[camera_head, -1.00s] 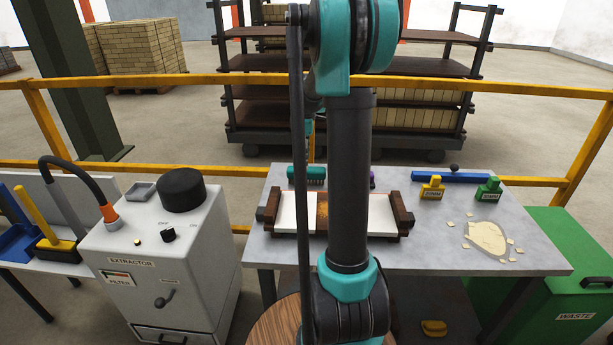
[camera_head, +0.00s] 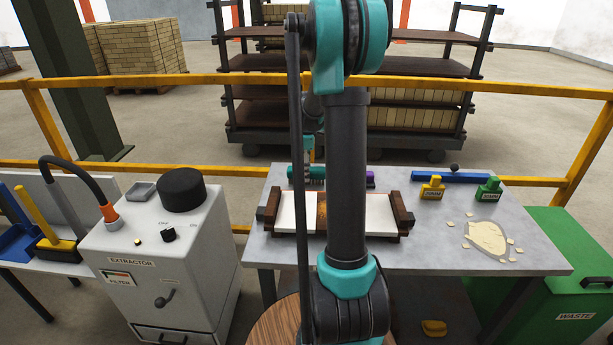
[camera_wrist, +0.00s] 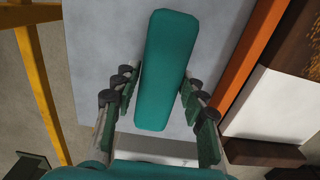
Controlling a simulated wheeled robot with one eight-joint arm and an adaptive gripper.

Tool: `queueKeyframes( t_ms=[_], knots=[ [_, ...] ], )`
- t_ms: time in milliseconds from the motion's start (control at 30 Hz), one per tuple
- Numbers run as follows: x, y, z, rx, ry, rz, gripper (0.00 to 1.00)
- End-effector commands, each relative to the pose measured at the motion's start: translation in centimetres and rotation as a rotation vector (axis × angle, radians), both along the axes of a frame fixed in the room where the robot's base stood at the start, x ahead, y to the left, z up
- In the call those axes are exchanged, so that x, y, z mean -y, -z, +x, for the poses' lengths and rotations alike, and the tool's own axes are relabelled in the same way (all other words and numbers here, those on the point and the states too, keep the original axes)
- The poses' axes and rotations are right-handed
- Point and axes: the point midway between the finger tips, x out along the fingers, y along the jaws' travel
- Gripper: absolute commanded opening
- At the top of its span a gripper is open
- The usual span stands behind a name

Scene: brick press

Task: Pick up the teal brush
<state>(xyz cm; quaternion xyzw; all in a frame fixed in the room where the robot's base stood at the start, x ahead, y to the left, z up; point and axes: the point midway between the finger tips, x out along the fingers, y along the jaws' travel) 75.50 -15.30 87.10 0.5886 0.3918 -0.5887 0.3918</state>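The teal brush (camera_wrist: 166,75) lies on the grey table and fills the middle of the wrist view, its long axis running away from my gripper and slightly tilted. In the head view the brush (camera_head: 316,173) shows at the back of the table, partly hidden by my arm. My gripper (camera_wrist: 158,95) is open, with one finger on each side of the brush's near part. A narrow gap shows on the left; on the right the finger looks very close, and I cannot tell whether it touches.
A wooden-ended press mould (camera_head: 268,213) sits in front of the brush; its orange edge (camera_wrist: 250,60) is close on the right in the wrist view. A purple item (camera_head: 370,179) is right of my arm. A yellow rail (camera_head: 540,90) runs behind the table (camera_head: 440,235).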

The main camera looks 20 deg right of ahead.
Motion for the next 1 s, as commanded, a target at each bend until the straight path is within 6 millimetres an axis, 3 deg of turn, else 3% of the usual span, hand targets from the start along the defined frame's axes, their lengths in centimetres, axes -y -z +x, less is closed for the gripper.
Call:
queueKeyframes(
  t_ms=[33, 267, 667, 867, 1000],
  knots=[
    [0.0, 0.0, 0.0, 0.000, 0.000, 0.000, 0.32],
    [0.0, 0.0, 0.0, 0.000, 0.000, 0.000, 0.05],
    [0.0, -0.8, 0.0, 0.000, 0.000, 0.000, 0.05],
    [0.0, -3.7, 0.0, 0.000, 0.000, 0.000, 0.05],
    [0.0, -7.6, 0.0, 0.000, 0.000, 0.000, 0.05]
  ],
)
